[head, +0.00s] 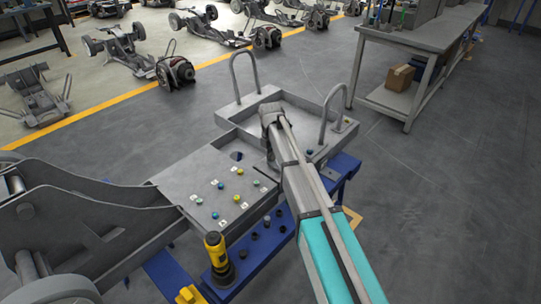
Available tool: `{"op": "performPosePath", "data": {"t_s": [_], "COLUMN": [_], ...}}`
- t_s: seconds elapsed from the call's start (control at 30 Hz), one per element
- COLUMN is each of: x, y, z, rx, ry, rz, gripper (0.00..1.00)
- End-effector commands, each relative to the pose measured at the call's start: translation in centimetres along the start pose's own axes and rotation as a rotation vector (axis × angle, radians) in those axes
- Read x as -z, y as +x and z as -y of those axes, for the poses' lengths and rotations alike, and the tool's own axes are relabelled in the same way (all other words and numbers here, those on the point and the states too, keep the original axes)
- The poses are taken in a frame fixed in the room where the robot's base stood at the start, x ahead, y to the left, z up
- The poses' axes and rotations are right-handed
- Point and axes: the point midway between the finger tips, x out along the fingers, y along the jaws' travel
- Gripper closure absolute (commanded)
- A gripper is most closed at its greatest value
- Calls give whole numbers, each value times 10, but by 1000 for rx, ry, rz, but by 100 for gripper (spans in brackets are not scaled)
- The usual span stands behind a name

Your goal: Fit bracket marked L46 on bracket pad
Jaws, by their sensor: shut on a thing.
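My gripper (270,154) points down at the end of my arm, over the seam between the grey plate and the grey tray. It is shut on a part that my arm and the fingers mostly hide. I cannot read a marking L46 on it. I cannot tell which spot is the bracket pad.
The grey tray (262,97) has two upright hoop handles and small coloured pieces. A yellow tool (217,258) stands on a blue ledge (246,262) with several dark pegs. A chassis (75,225) fills the left. A workbench (425,38) stands back right; floor between is clear.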

Motion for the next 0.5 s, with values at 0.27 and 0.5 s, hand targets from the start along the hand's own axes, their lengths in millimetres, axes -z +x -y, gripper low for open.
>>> {"op": "performPosePath", "data": {"t_s": [0.27,0.5], "x": [0,0], "y": [7,12], "z": [0,0], "rx": [0,0], "ry": [0,0], "rz": [0,0], "gripper": [100,100]}}
